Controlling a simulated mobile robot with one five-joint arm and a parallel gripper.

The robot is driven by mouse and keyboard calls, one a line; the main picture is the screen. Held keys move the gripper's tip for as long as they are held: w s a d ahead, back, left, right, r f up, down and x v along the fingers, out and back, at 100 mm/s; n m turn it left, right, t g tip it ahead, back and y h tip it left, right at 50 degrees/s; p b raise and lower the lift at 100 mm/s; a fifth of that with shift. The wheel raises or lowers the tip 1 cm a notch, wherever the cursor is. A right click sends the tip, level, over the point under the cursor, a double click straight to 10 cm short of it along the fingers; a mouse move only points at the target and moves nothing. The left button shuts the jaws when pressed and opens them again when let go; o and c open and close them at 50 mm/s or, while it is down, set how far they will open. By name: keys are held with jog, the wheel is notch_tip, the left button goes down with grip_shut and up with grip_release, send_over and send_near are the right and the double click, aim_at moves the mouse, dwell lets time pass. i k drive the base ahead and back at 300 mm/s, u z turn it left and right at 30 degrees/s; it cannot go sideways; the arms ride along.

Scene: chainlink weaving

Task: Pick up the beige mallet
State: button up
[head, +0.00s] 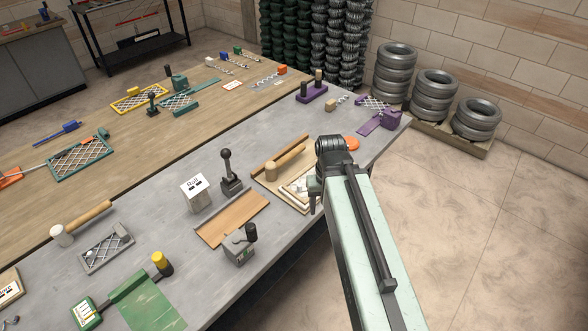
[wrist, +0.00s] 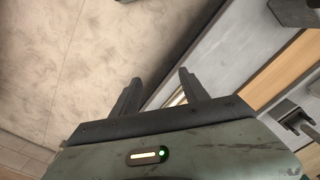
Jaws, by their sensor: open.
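A second mallet with a paler, off-white head (head: 62,236) and a wooden handle lies at the lower left. My gripper (wrist: 158,88) is open and empty in the wrist view, over the table's edge and the floor. In the head view my gripper (head: 313,198) is partly hidden by my arm, just right of the tan-headed mallet.
A grey box with a black lever (head: 240,246), a black lever stand (head: 230,178) and a white labelled block (head: 195,190) stand on the grey table. An orange disc (head: 352,143) lies beyond my wrist. Stacked tyres (head: 433,95) stand behind. Floor is clear at right.

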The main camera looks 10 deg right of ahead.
aim_at(271, 167)
jog(key=z, duration=1)
jog(key=k, duration=0.75)
jog(key=u, duration=0.95)
jog(key=i, duration=1)
jog(key=z, duration=0.8)
